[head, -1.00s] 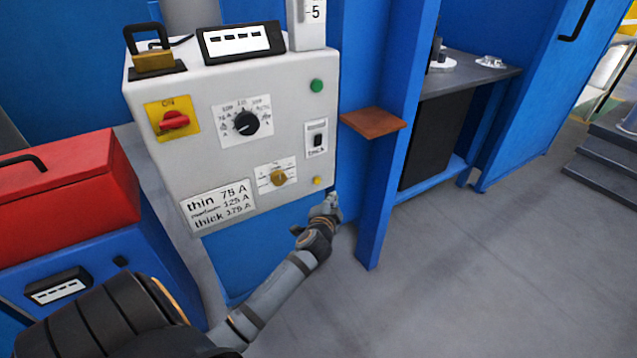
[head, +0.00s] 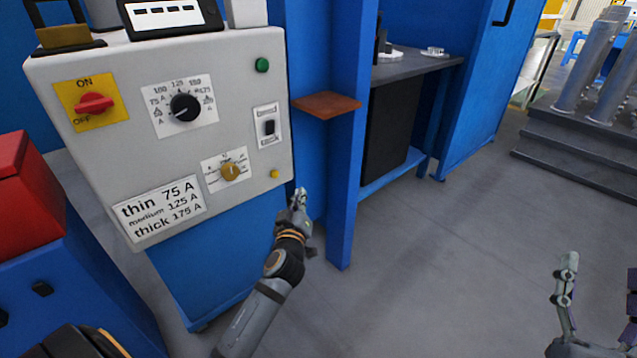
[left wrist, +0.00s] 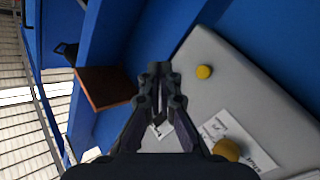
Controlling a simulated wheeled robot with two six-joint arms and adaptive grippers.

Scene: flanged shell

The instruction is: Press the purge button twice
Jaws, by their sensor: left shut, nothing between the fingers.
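The small round yellow button (head: 274,173), which I take as the purge button, is at the lower right corner of the grey control box (head: 215,75). It also shows in the left wrist view (left wrist: 204,72), right of the fingers. My left gripper (head: 301,194) is shut and empty, a little below and right of the button in the head view, apart from it. The fingertips (left wrist: 160,70) point toward the box region. My right gripper (head: 598,265) shows partly at the lower right edge, its fingers spread apart.
The box face also carries a brass knob (head: 230,171), a black dial (head: 185,107), a red switch (head: 95,103), a green button (head: 262,65) and a rocker switch (head: 269,127). A brown shelf (head: 327,104) juts out from the blue frame right of the box. Open floor lies right.

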